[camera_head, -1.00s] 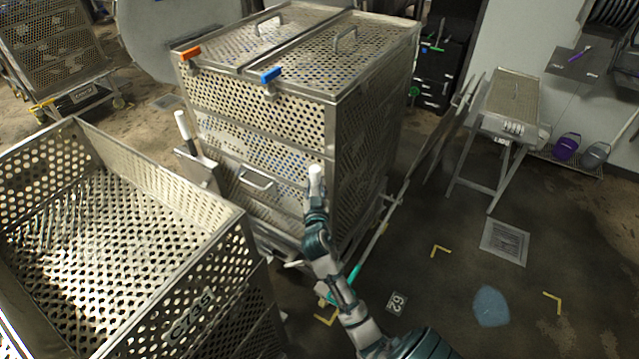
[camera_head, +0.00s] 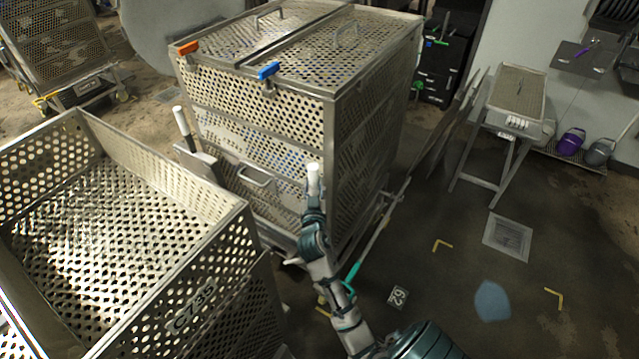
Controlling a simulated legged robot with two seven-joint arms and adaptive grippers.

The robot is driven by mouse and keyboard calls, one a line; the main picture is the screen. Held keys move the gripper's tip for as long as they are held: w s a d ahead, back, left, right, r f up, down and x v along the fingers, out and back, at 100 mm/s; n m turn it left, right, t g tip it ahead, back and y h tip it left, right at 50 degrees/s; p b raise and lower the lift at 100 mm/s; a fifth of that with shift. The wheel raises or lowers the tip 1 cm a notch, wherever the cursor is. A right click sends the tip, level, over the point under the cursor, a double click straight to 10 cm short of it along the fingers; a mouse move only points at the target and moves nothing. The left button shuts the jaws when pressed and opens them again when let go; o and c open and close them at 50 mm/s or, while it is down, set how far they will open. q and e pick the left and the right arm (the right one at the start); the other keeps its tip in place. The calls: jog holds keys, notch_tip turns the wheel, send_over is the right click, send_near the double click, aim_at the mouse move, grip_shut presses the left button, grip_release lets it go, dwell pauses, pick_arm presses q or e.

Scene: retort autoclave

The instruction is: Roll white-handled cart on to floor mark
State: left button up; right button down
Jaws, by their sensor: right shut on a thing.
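The white-handled cart (camera_head: 262,125) is a tall perforated steel cage cart with two lid panels, in the upper middle of the head view. Its left white handle (camera_head: 179,115) stands upright and free. Its right white handle (camera_head: 313,175) is held by my right gripper (camera_head: 313,190), which is shut on it. Yellow corner marks lie on the dark floor to the right, one near the cart (camera_head: 441,245) and one farther right (camera_head: 553,292). Another yellow piece shows by my right forearm, partly hidden. My left gripper is not in view.
An open perforated basket (camera_head: 200,270) fills the lower left, close to the cart. A steel side table (camera_head: 512,100) stands at the right, with a floor drain (camera_head: 508,236) near its legs. A blue patch (camera_head: 491,301) and a "62" plate (camera_head: 398,296) lie on mostly clear floor.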

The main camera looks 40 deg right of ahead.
jog(key=shift+w+a+r, duration=0.1)
jog(key=shift+a+r, duration=0.1)
jog(key=shift+a, duration=0.7)
jog(key=c, duration=0.9)
grip_release()
jog(key=shift+a, duration=0.1)
jog(key=shift+c, duration=0.2)
jog(key=shift+o, duration=0.8)
jog(key=shift+w+a, duration=0.1)
jog(key=shift+w, duration=0.15)
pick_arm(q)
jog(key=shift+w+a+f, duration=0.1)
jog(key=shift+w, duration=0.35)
pick_arm(e)
jog(key=v, duration=1.1)
jog(key=shift+s, duration=0.5)
